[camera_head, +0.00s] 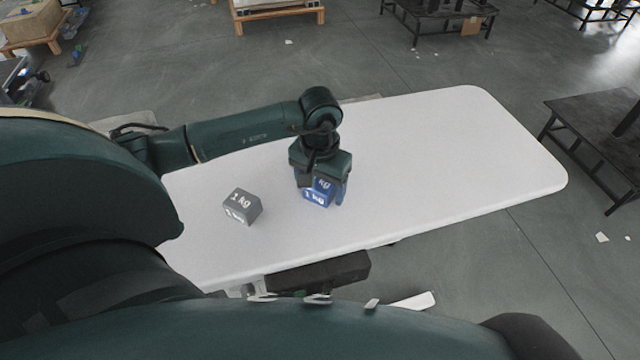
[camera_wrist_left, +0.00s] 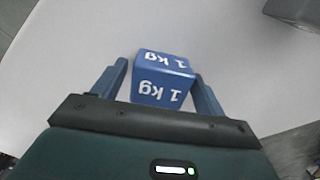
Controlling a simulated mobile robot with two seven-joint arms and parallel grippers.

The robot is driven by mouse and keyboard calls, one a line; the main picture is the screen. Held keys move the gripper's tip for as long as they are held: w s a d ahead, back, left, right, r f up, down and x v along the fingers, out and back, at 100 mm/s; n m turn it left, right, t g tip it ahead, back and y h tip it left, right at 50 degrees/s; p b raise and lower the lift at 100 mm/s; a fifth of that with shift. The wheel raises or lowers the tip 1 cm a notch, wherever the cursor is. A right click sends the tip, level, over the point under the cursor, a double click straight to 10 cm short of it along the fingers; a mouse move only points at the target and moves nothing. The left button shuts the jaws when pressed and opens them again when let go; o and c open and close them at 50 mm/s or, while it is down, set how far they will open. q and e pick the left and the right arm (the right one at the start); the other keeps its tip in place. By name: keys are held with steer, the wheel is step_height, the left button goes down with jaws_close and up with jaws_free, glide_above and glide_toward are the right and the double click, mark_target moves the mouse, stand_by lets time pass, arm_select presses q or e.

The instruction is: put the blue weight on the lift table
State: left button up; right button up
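The blue weight (camera_head: 318,196) is a cube marked "1 kg" at the middle of the white table (camera_head: 440,150), which has rounded corners. It also shows in the left wrist view (camera_wrist_left: 160,82). My left gripper (camera_head: 322,182) points down over the blue weight, with one finger on each side of it. In the left wrist view the fingers (camera_wrist_left: 160,70) are spread, with a clear gap between the left one and the weight; the right one is close to it. I cannot tell whether the weight touches the tabletop. My right gripper is not in view.
A grey weight (camera_head: 242,206) marked "1 kg" sits on the table to the left of the blue one. The right part of the tabletop is clear. A dark low table (camera_head: 600,130) stands on the floor to the right.

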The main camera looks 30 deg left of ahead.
mark_target(320, 183)
arm_select(q)
steer(key=shift+o, duration=0.3)
steer(key=shift+r, duration=0.15)
step_height(320, 183, up, 12)
steer(key=shift+b, duration=0.35)
steer(key=shift+s, duration=0.1)
stand_by(0.3)
